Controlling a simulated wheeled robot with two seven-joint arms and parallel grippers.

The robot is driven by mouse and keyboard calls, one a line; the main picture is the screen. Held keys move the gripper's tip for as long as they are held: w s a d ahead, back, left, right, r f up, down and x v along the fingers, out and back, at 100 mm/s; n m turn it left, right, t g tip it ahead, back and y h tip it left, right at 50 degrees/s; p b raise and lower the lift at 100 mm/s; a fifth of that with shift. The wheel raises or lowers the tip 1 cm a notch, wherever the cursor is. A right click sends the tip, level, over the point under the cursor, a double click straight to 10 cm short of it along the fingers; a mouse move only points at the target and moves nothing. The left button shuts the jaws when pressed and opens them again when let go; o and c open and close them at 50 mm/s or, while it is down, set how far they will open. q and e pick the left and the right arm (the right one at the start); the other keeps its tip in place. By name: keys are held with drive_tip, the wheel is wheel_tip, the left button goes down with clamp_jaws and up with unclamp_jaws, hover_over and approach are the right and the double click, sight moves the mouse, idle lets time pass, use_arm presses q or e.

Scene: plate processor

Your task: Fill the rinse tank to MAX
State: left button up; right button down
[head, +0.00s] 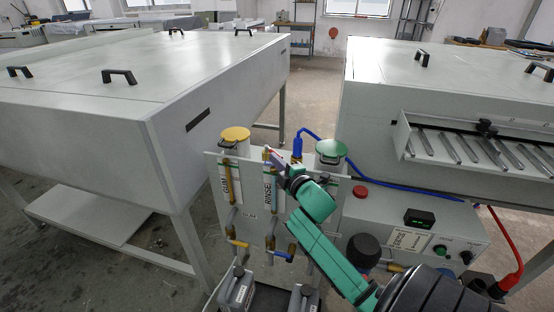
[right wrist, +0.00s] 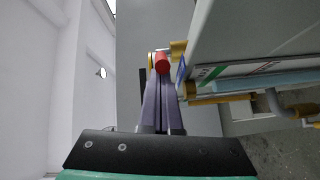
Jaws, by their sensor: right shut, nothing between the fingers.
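My right gripper (head: 273,155) is shut and empty at the panel's top edge. In the right wrist view, its fingers (right wrist: 160,95) point at a small red handle or cap (right wrist: 162,63) beside brass fittings (right wrist: 178,50). The fingertips are at or very near the red part; I cannot tell whether they touch. My left gripper is not in view.
The GUM tube (head: 228,183) and yellow-lidded tank (head: 235,134) stand to the left. A blue connector (head: 297,147) with a blue hose is close to the right gripper. Grey jugs (head: 238,291) stand below. A control box (head: 420,235) and large grey machines flank the panel.

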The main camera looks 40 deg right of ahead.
drive_tip(key=shift+s+d+r+p, duration=0.1)
drive_tip(key=shift+d+r+p, duration=0.1)
drive_tip(key=shift+d+p, duration=0.1)
drive_tip(key=shift+s+d+p, duration=0.15)
drive_tip(key=shift+d+p, duration=0.3)
drive_tip(key=shift+d, duration=0.2)
drive_tip(key=shift+d+f+p, duration=0.15)
drive_tip(key=shift+d+p, duration=0.3)
drive_tip(key=shift+d, duration=0.7)
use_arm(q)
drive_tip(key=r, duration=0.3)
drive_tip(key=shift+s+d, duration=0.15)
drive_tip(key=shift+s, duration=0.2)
use_arm(e)
drive_tip(key=shift+d, duration=0.15)
drive_tip(key=shift+d+r, duration=0.15)
drive_tip(key=shift+r, duration=0.05)
